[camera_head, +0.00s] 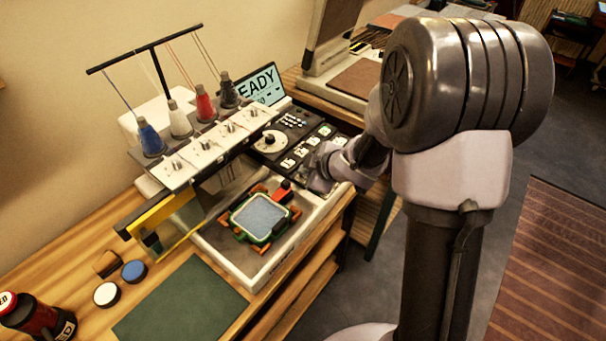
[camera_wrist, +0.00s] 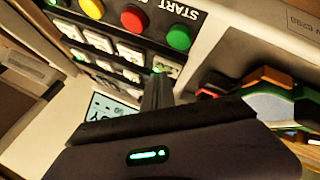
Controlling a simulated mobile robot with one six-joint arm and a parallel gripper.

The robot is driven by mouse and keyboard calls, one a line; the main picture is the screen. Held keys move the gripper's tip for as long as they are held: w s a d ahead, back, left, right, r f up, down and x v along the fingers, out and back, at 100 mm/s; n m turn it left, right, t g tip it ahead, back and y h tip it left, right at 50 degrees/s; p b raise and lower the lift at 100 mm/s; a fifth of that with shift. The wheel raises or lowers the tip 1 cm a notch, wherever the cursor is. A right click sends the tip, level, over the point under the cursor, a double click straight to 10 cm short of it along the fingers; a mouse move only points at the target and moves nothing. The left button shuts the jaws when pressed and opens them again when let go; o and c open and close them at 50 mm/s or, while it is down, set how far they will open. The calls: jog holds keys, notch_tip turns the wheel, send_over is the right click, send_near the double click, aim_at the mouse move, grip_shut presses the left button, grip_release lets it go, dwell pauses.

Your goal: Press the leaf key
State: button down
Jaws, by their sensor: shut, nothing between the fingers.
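The embroidery machine's control panel (camera_head: 270,158) carries a block of white picture keys (camera_head: 302,151), which also shows in the wrist view (camera_wrist: 130,49). The pictures on the keys are too small and blurred for me to tell which is the leaf key. My gripper (camera_wrist: 157,78) is shut and empty. Its tips are at a white key with a green mark (camera_wrist: 170,68) at the end of a row, and partly cover it. I cannot tell whether they touch it. In the head view my gripper (camera_head: 322,170) is beside the panel's right edge, its tips unclear.
Round green, yellow and red buttons (camera_wrist: 133,18) sit beside the keys by a START label. A tilted screen (camera_head: 258,88) reads "READY" behind the panel. An embroidery hoop (camera_head: 262,215) lies in front, and thread cones (camera_head: 180,122) stand left. A green mat (camera_head: 180,303) lies on the table.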

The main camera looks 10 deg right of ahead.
jog(key=shift+r+p, duration=0.8)
jog(key=shift+r, duration=0.1)
notch_tip(320, 180, up, 6)
jog(key=p, duration=0.6)
jog(key=s+d+r+m+h, duration=0.2)
jog(key=s+r+m, duration=0.15)
jog(key=r, duration=0.25)
jog(key=s+d+r+m+h, duration=0.2)
jog(key=d+r+m, duration=0.1)
jog(key=r+m, duration=0.15)
jog(key=s+a+r+m+h, duration=0.1)
jog(key=s+r+m, duration=0.25)
jog(key=s, duration=0.45)
jog(key=s+a+r+m+g+y, duration=0.1)
jog(key=s+a+m+y, duration=0.1)
jog(key=s, duration=0.6)
jog(key=s+a+r+m+g+y+b, duration=0.1)
jog(key=s+a+m, duration=0.3)
jog(key=s+a, duration=0.3)
jog(key=shift+s+a+g+y, duration=0.15)
jog(key=shift+s+g+y, duration=0.25)
